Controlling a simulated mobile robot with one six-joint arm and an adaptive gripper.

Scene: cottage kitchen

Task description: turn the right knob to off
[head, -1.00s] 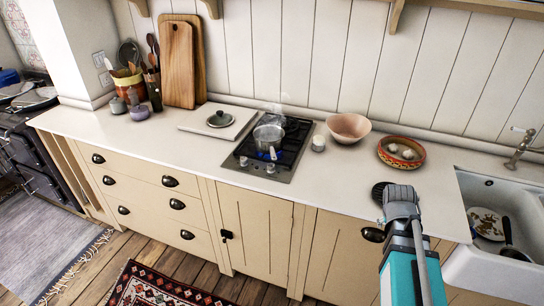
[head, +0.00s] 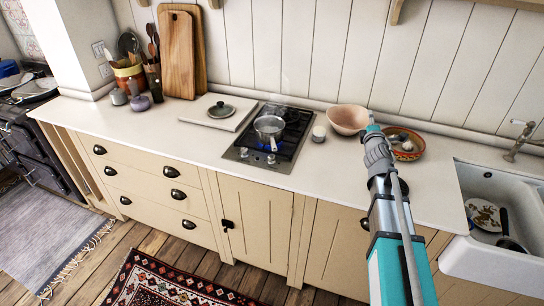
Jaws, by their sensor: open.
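The hob (head: 287,152) is set into the counter, with two small knobs on its front edge. The right knob (head: 271,159) is silver and too small to tell which way it points. The left knob (head: 244,152) is beside it. A steel saucepan (head: 269,126) stands on the hob, with blue flame under it. My gripper (head: 403,187) is mostly hidden behind my own arm; only a dark part shows, over the counter right of the hob and well apart from the knobs. Its fingertips are hidden, and I see nothing held.
A white candle (head: 319,134), a pink bowl (head: 347,120) and a patterned bowl (head: 413,155) stand right of the hob. A white board with a lid (head: 221,110) lies to its left. The counter in front of the candle is clear. A sink (head: 478,180) is at the right.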

